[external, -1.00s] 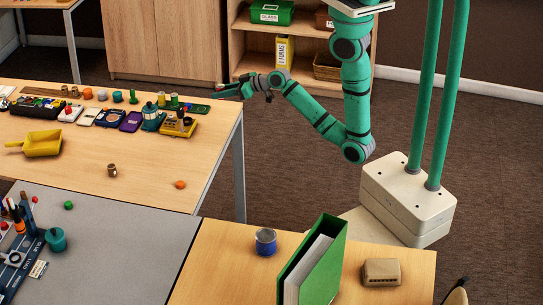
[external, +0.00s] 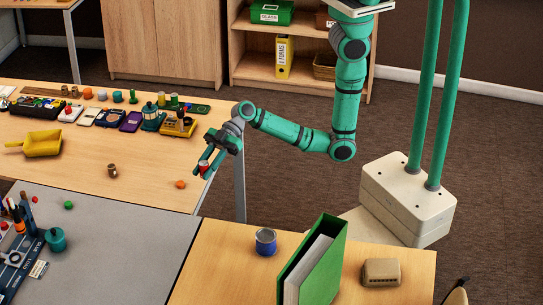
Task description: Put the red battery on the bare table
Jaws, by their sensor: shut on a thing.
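My gripper (external: 208,164) is shut on the red battery (external: 203,168), a small red cylinder with a pale end. It holds the battery in the air by the right edge of the wooden table (external: 150,182). The fingers hide part of the battery. I cannot tell the exact height of the battery above the table.
An orange disc (external: 180,184) lies just left of my gripper, and a small brown jar (external: 112,171) stands farther left. A yellow scoop (external: 42,144) lies at the left.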

